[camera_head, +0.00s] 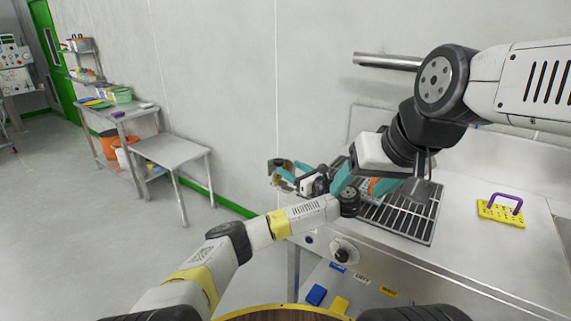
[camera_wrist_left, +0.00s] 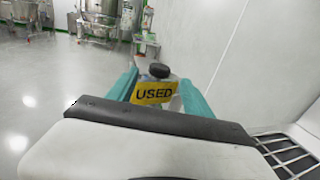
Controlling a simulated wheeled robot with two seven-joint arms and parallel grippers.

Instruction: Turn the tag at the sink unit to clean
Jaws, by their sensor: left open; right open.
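The tag (camera_wrist_left: 154,93) is a yellow plate reading "USED", with a dark round knob above it, in the left wrist view. My left gripper (camera_wrist_left: 158,76) is open, with one teal finger on each side of the tag; contact cannot be made out. In the head view, my left gripper (camera_head: 281,176) is at the left end of the sink unit (camera_head: 465,246), where the tag is small and its face unreadable. My right gripper (camera_head: 370,187) is open over the draining grid, partly hidden by its own arm. An orange patch shows between its teal fingers.
A dark draining grid (camera_head: 412,220) lies on the sink unit. A yellow perforated plate with a purple handle (camera_head: 501,209) lies to its right. Small coloured labels and a round knob (camera_head: 342,255) are on the front. A steel table (camera_head: 172,152) stands left; open floor lies between.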

